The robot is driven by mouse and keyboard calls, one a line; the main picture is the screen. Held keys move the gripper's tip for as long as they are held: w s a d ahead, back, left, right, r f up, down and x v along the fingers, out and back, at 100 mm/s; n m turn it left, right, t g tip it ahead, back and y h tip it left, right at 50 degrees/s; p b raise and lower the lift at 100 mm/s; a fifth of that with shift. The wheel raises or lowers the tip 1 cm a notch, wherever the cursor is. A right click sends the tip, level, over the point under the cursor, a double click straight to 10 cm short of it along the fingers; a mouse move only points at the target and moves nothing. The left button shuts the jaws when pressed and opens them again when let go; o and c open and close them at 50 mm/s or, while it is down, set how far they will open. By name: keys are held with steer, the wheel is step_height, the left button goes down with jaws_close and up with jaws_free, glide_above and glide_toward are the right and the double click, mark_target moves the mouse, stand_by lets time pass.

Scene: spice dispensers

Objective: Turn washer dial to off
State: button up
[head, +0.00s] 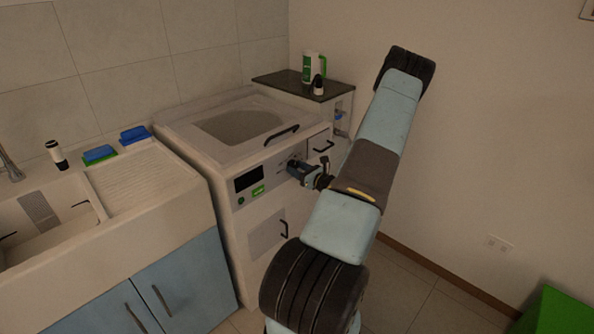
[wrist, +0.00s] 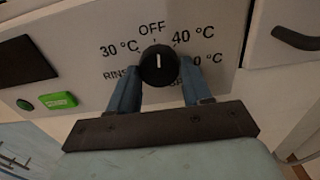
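The washer (head: 228,215) is a white machine with a lid on top and a front control panel. Its black round dial (wrist: 158,66) shows in the wrist view, with a white pointer line pointing up toward the OFF label (wrist: 152,29). Labels for RINSE, 30 °C and 40 °C surround it; lower right ones are partly hidden by my gripper. My gripper (wrist: 157,84) has one blue finger on each side of the dial's lower half. Whether the fingers touch the dial is hard to tell. In the head view my gripper (head: 297,168) is at the washer's panel and hides the dial.
A dark display (head: 247,179) and a green button (wrist: 58,99) are left of the dial. A black lid handle (head: 281,135) juts out above the panel. A sink counter (head: 150,180) stands left. A dark-topped cabinet (head: 290,82) with bottles is behind right.

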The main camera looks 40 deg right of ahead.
steer(key=c, duration=0.5)
steer(key=shift+n, duration=1)
steer(key=shift+c, duration=0.2)
steer(key=o, duration=1)
steer(key=shift+o, duration=0.2)
steer(key=s+d, duration=0.1)
steer(key=s, duration=1.2)
steer(key=shift+s, duration=0.35)
